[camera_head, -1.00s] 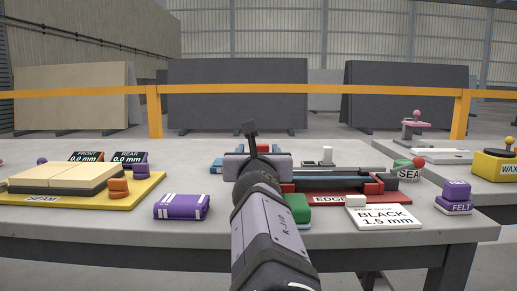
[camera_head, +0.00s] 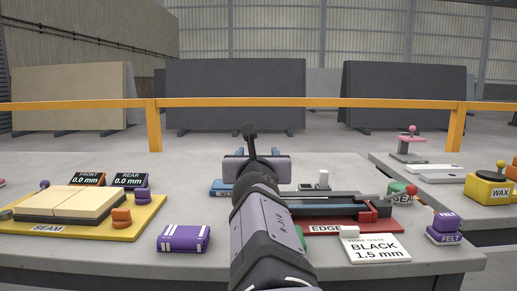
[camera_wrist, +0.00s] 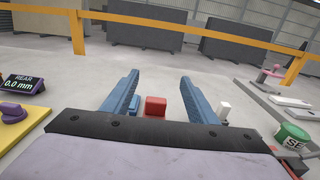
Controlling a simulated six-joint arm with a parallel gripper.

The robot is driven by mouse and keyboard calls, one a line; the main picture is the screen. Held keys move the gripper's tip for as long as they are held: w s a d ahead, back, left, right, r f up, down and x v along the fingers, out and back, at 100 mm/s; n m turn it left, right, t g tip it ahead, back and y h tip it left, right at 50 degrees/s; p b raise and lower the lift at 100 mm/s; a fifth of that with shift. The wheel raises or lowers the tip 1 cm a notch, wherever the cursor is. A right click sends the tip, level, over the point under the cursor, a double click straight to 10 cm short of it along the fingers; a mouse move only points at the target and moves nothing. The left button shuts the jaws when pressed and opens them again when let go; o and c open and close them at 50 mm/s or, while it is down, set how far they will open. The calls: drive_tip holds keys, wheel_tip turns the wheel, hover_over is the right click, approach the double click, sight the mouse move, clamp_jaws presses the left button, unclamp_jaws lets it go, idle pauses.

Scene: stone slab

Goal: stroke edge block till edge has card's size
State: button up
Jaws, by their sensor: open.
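The card (camera_head: 376,248) reading "BLACK 1.5 mm" lies at the front right of the table, with a small white piece on its corner. The red edge station (camera_head: 318,229) labelled "EDGE" holds a long dark slab (camera_head: 315,212) and a red clamp. A green block shows partly at the edge station's left, mostly hidden by my arm. My gripper (camera_head: 257,170) is above the table's back middle, pointing away. In the wrist view my gripper (camera_wrist: 158,100) has its two blue fingers wide apart, with nothing between them; a red block (camera_wrist: 155,107) shows beyond, lower down.
A yellow seam board (camera_head: 130,229) with pale slabs and two 0.0 mm displays is at left. A purple block (camera_head: 183,238) lies in front. Purple felt blocks (camera_head: 444,229), a green-topped container (camera_head: 401,194) and a yellow wax box (camera_head: 491,190) are at right.

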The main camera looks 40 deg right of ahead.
drive_tip(key=w+d+r+m+g+y+p, duration=0.15)
drive_tip(key=w+d+r+p, duration=0.35)
drive_tip(key=p, duration=1.3)
drive_tip(key=w+d+r+g+y+p, duration=0.1)
drive_tip(key=d+r+g+y+p, duration=0.15)
drive_tip(key=r+p, duration=1.05)
drive_tip(key=s+a+f+m+g+y+p, duration=0.1)
drive_tip(key=f+m+p, duration=0.3)
drive_tip(key=m, duration=0.3)
drive_tip(key=s+f+m+g+y+p, duration=0.1)
drive_tip(key=f+m+g+p, duration=0.1)
drive_tip(key=f+m+p, duration=0.3)
drive_tip(key=s+a+f+m+g+y+p, duration=0.1)
drive_tip(key=f+m+p, duration=0.4)
drive_tip(key=m, duration=0.4)
drive_tip(key=shift+a+f+m+g+y, duration=0.3)
drive_tip(key=shift+f+m+y, duration=0.1)
drive_tip(key=shift+f, duration=0.15)
drive_tip(key=a+m, duration=0.1)
drive_tip(key=m, duration=0.3)
drive_tip(key=a+f+m+y, duration=0.1)
drive_tip(key=m, duration=0.3)
drive_tip(key=s+m, duration=0.1)
drive_tip(key=m, duration=0.3)
drive_tip(key=shift+s+a+f+m+g, duration=0.1)
drive_tip(key=shift+a+f+m+g, duration=0.1)
drive_tip(key=shift+a+m+g, duration=0.15)
